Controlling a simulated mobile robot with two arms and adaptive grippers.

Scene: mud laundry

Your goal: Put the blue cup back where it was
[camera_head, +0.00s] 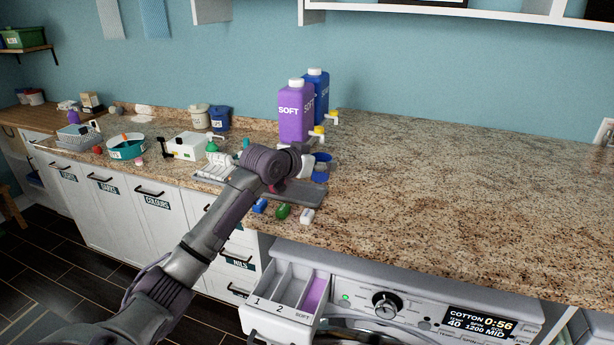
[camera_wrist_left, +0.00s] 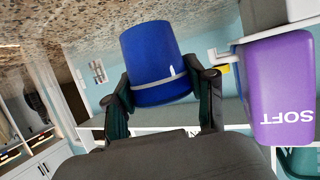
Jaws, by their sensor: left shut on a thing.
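The blue cup (camera_wrist_left: 155,62) is between the two fingers of my left gripper (camera_wrist_left: 163,92) in the left wrist view, with a pale band around it. My left gripper (camera_head: 303,163) is shut on it. In the head view the blue cup (camera_head: 322,168) shows just right of the gripper, above the counter near the grey mat. The gripper and wrist partly hide it there, and I cannot tell whether it touches the surface below. My right gripper is not in view.
A purple SOFT bottle (camera_head: 296,115) and a blue bottle (camera_head: 319,95) stand behind the gripper, with yellow-capped taps. Small blue, green and white items lie at the counter's front edge. The washer's detergent drawer (camera_head: 284,305) is open below. The counter (camera_head: 450,190) is clear to the right.

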